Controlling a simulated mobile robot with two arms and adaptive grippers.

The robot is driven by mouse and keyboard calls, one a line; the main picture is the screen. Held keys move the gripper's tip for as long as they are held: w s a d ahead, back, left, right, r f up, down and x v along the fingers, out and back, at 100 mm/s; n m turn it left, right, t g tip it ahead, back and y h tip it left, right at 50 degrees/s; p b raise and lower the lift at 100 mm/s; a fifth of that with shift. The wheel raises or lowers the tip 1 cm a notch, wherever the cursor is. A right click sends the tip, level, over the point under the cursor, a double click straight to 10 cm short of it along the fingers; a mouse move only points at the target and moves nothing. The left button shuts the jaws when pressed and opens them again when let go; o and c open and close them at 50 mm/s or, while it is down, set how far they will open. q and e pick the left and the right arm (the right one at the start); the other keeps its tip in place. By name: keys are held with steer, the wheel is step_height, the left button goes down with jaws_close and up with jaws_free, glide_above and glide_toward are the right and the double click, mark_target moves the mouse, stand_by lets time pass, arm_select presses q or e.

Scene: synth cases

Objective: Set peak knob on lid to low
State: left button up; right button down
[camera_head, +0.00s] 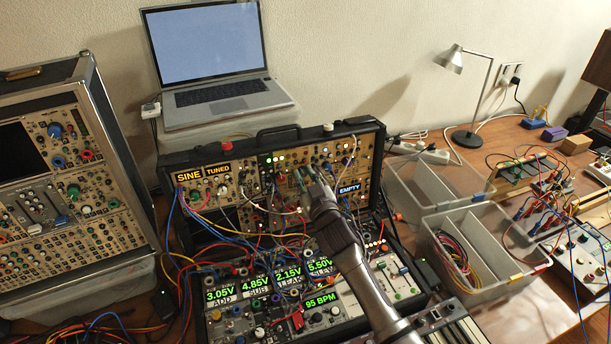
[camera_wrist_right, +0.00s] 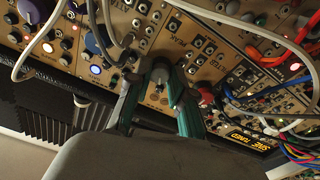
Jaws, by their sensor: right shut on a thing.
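The lid (camera_head: 358,127) of the middle synth case stands raised, with tan modules, patch cables and small displays reading SINE, TUNED and EMPTY. My right gripper (camera_head: 311,180) reaches up to the right half of the lid and hides part of its panel. In the right wrist view my right gripper (camera_wrist_right: 158,80) has its green-edged fingers closed on a dark round knob (camera_wrist_right: 160,70) on a tan module. The knob's pointer and scale marks cannot be read. My left gripper is not in view.
Patch cables hang close around the fingers, including a white cable (camera_wrist_right: 240,27) in the right wrist view. A laptop (camera_head: 212,60) stands behind the lid. Grey bins (camera_head: 480,226) stand to the right. Another synth case (camera_head: 75,180) is at the left.

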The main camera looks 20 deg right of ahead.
steer(key=n+y+p, duration=0.1)
steer(key=n, duration=0.6)
steer(key=n+p, duration=0.1)
steer(key=n, duration=0.2)
steer(key=n+g+p, duration=0.1)
steer(key=n, duration=0.3)
steer(key=shift+y, duration=0.4)
steer(key=c, duration=1)
jaws_free()
steer(key=shift+s+d+f, duration=0.1)
steer(key=shift+s, duration=0.15)
steer(key=s, duration=0.3)
steer(key=s+d, duration=0.1)
steer(key=s, duration=0.7)
steer(key=shift+s+d+r, duration=0.2)
steer(key=shift+d+r, duration=0.05)
steer(key=shift+r, duration=0.1)
